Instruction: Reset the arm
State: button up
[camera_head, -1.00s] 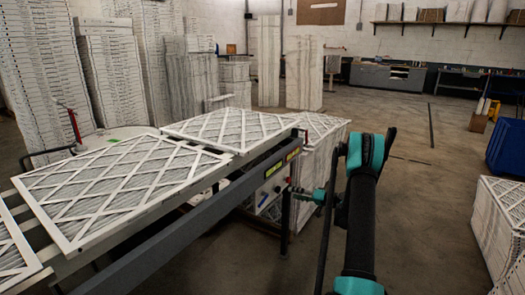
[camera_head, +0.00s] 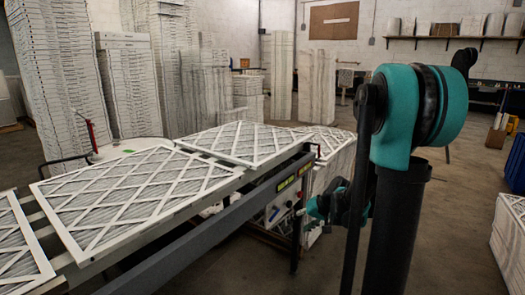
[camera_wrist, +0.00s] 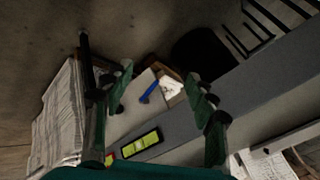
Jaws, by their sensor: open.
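My arm (camera_head: 398,215) rises large at the right of the head view, with a big teal joint at its upper end. My gripper (camera_head: 318,207) shows small beyond and left of the arm, near the end of the conveyor; its fingers are hard to make out there. In the wrist view my gripper (camera_wrist: 163,95) has its two green fingers wide apart, with nothing held between them. Behind the fingers are the grey conveyor rail, a yellow-green label (camera_wrist: 139,144) and a blue item (camera_wrist: 149,92).
A conveyor (camera_head: 205,240) with framed filters (camera_head: 140,195) runs across the left and middle. Stacked filters (camera_head: 334,150) stand past its end, close to my gripper in the picture. Another stack (camera_head: 511,235) is at the right edge. Open floor (camera_head: 460,215) lies between.

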jog(key=s+d+f+h, duration=0.1)
jog(key=s+d+h, duration=0.1)
jog(key=s, duration=0.9)
jog(key=s+d+f+h, duration=0.2)
jog(key=s+d+h, duration=0.1)
jog(key=s, duration=0.8)
jog(key=shift+d+h, duration=0.2)
jog(key=shift+h, duration=0.1)
jog(key=shift+w, duration=0.1)
